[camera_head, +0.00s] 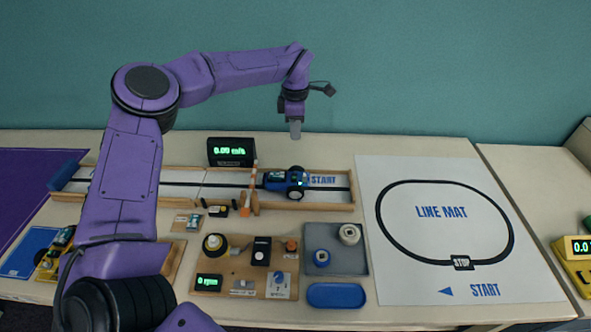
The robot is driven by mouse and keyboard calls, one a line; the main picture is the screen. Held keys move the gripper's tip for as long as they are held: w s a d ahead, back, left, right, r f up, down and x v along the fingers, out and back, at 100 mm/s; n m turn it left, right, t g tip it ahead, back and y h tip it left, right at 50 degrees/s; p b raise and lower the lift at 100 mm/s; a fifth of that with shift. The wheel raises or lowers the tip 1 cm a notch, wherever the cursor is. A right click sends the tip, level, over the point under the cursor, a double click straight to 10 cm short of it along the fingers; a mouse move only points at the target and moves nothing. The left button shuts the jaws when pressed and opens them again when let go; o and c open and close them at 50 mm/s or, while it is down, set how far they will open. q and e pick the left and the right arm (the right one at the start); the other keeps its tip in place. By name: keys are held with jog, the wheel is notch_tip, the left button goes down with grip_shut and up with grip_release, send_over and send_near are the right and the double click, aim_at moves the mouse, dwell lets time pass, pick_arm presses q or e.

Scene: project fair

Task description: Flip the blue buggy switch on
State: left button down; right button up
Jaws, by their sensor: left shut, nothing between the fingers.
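The blue buggy (281,181) stands in the wooden-walled track (222,191), near the START label at its right end. It has dark wheels and a small green light spot on its right part. The switch itself is too small to make out. My left gripper (295,131) is shut and empty, pointing down above and behind the buggy, apart from it. My right gripper is not in view.
A black speed display (231,152) stands behind the track. An orange-striped gate post (246,205) is left of the buggy. In front are a wooden component board (230,290), a grey tray (350,262) and a blue dish (336,295). The line mat (440,170) lies right.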

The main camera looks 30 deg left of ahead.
aim_at(295, 174)
pick_arm(q)
jog(key=shift+s, duration=0.15)
notch_tip(295, 174, down, 14)
jog(key=p, duration=0.4)
jog(key=shift+r, duration=0.25)
jog(key=shift+f, duration=0.2)
